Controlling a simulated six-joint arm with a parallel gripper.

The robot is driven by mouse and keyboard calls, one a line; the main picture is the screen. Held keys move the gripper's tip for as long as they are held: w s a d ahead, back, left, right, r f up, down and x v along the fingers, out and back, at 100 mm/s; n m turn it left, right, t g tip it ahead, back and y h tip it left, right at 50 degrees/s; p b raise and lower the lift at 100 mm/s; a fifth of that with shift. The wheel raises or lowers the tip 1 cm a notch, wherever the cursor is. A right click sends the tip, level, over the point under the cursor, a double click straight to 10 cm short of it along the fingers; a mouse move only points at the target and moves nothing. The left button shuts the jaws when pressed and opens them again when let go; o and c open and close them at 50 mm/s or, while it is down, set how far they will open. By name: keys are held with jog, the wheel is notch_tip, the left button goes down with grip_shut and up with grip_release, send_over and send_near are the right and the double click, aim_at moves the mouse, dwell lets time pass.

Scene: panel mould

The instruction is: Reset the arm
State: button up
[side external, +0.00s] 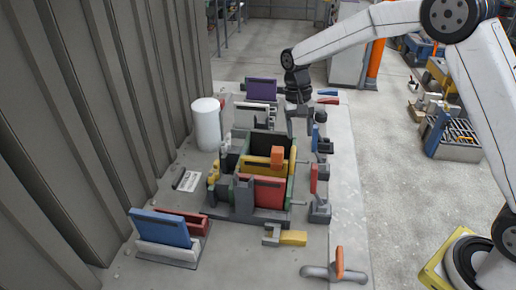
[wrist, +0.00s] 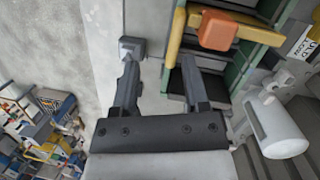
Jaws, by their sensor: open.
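My gripper (side external: 298,122) hangs from my arm over the far right part of the bench, beside the panel mould. In the wrist view my gripper (wrist: 160,70) has its two fingers spread apart with nothing between them. The panel mould (side external: 248,212) stands mid-bench with green side walls, a yellow panel (side external: 257,163) and a red panel (side external: 262,191). An orange block (side external: 277,156) sits at the yellow panel; it also shows in the wrist view (wrist: 218,32). Whether the fingers touch anything below is unclear.
A white cylinder (side external: 207,125) stands left of the mould. Blue and red panels (side external: 160,227) stand in a holder at front left, a purple panel (side external: 261,88) at the back. Clamps with red and blue handles (side external: 314,180) line the right side. An orange-handled tool (side external: 339,264) lies at front.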

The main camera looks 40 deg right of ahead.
jog(key=s+d+f+n+t, duration=0.1)
jog(key=s+n+t, duration=0.4)
jog(key=s, duration=1.4)
jog(key=shift+s+d+f+n, duration=0.2)
jog(key=shift+s+f+n, duration=0.1)
jog(key=shift+f+n, duration=0.3)
